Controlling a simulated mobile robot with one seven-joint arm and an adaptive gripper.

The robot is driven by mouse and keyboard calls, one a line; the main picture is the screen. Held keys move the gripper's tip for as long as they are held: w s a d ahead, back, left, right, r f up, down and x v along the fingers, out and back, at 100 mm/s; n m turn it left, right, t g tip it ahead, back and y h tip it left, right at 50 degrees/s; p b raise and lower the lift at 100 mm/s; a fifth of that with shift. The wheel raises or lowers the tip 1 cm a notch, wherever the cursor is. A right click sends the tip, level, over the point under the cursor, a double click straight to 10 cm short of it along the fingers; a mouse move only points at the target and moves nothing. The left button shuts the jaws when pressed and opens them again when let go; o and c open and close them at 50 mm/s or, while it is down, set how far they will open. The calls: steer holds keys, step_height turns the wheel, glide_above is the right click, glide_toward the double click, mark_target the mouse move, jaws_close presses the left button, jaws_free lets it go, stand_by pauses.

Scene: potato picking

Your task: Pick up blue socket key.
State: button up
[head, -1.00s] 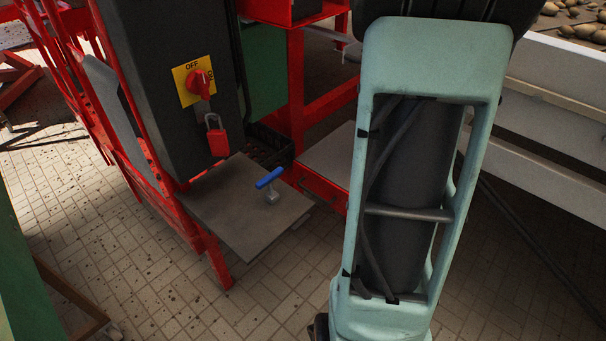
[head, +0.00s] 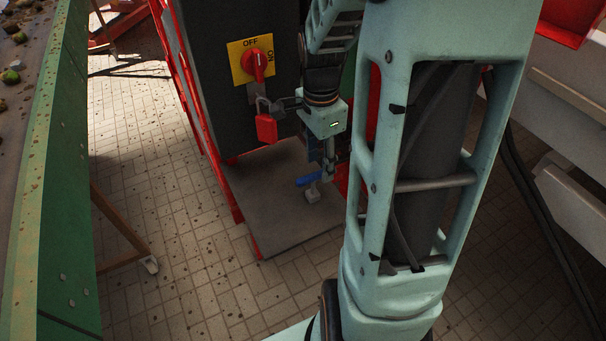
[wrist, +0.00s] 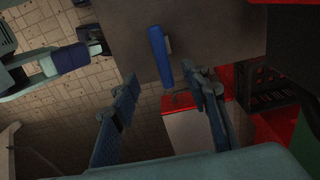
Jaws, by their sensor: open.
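The blue socket key (head: 309,180) has a blue bar handle on a grey stem. It stands on a grey metal plate (head: 275,222) in front of a dark switch cabinet. In the wrist view the blue handle (wrist: 158,54) shows near the top middle, ahead of the fingertips. My gripper (wrist: 158,82) is open, with the two fingers apart and nothing between them. In the head view my gripper (head: 322,165) points down just above the key and close to its handle; I cannot tell whether they touch.
The cabinet carries a red rotary switch (head: 257,66) on a yellow plate and a red padlock (head: 266,124), close left of my wrist. A red frame and a black crate (wrist: 272,88) are at the right in the wrist view. Tiled floor lies below.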

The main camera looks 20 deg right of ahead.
steer(key=shift+w+a, duration=0.5)
steer(key=shift+w, duration=0.05)
glide_above(313, 192)
steer(key=f, duration=0.3)
steer(key=w+f, duration=0.1)
steer(key=shift+d+f+b, duration=0.1)
steer(key=shift+f+b, duration=0.25)
steer(key=shift+f, duration=0.05)
steer(key=f, duration=0.5)
steer(key=shift+s+f+b, duration=0.25)
steer(key=shift+f+b, duration=0.05)
steer(key=shift+f, duration=0.05)
jaws_close()
